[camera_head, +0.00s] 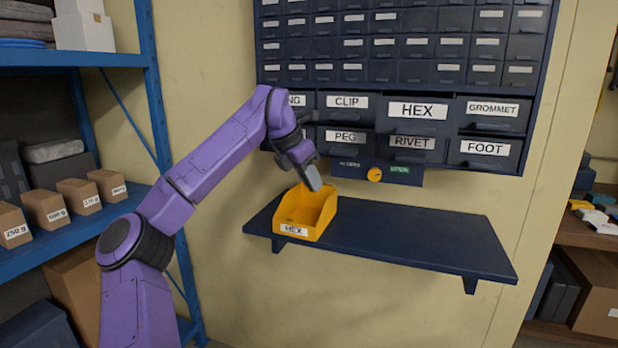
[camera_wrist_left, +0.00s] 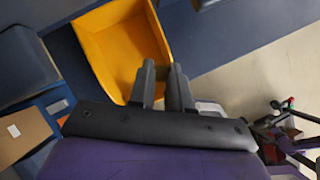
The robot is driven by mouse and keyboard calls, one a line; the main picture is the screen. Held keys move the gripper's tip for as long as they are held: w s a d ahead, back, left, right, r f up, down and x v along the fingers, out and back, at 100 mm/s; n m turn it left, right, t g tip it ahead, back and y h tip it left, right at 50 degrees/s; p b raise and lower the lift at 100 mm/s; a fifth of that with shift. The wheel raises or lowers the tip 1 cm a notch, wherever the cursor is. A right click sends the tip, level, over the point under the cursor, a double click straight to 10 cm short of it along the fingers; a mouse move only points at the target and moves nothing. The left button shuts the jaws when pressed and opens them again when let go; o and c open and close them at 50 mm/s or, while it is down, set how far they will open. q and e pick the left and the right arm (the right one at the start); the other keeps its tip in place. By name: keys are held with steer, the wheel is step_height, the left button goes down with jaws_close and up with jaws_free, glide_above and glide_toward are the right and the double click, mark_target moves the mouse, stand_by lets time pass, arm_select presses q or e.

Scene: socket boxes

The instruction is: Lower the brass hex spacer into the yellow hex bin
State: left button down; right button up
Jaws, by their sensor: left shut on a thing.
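The yellow hex bin (camera_head: 302,216) stands near the left end of the dark blue shelf, its HEX label facing front. My left gripper (camera_head: 313,181) points down just above the bin's right back part. In the left wrist view its fingertips (camera_wrist_left: 162,72) lie close together beside the bin's inside (camera_wrist_left: 122,45). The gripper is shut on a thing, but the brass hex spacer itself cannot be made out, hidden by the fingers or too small. The bin's visible inside looks empty. My right gripper is not in view.
The dark blue shelf (camera_head: 420,229) is bare to the right of the bin. A wall of labelled drawers (camera_head: 418,110) hangs close above and behind it. A blue rack (camera_head: 85,223) with boxes stands at left. A brown shelf unit (camera_head: 575,239) stands at right.

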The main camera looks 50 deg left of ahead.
arm_select(q)
steer(key=shift+f+b, duration=1.9)
steer(key=shift+f, duration=0.5)
steer(key=shift+f, duration=0.1)
steer(key=c, duration=1)
jaws_free()
steer(key=v, duration=1)
steer(key=shift+s+r, duration=0.2)
steer(key=shift+r, duration=0.05)
